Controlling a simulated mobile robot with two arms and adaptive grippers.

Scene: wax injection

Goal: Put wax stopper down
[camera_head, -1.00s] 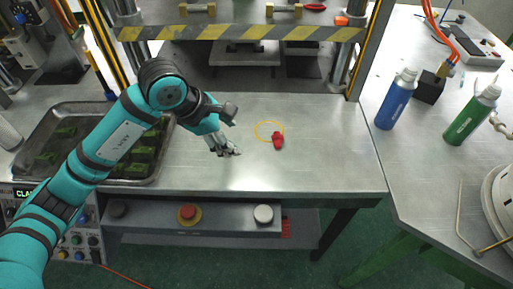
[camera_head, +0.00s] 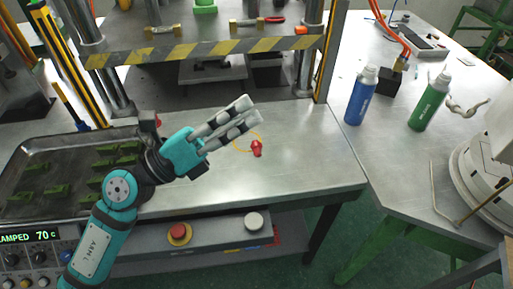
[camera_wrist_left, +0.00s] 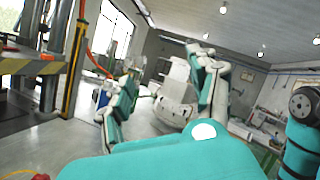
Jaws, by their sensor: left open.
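A small red piece (camera_head: 257,149), apparently the wax stopper, rests on the metal table (camera_head: 310,165). It overlaps the lower right edge of a thin yellow ring (camera_head: 237,149) on the tabletop. My left gripper (camera_head: 250,109) is open and empty. Its two fingers point to the upper right, above and slightly left of the red piece, and cover part of the ring. In the left wrist view the spread fingers (camera_wrist_left: 163,85) have nothing between them, and a bit of the red piece (camera_wrist_left: 41,177) shows at the bottom left. My right gripper is not in view.
A dark tray (camera_head: 30,150) with several green pieces (camera_head: 95,183) lies at the left. A press with a striped bar (camera_head: 200,50) stands behind the table. Blue (camera_head: 361,97) and green (camera_head: 430,102) bottles stand on the right table. The front table is clear right of the red piece.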

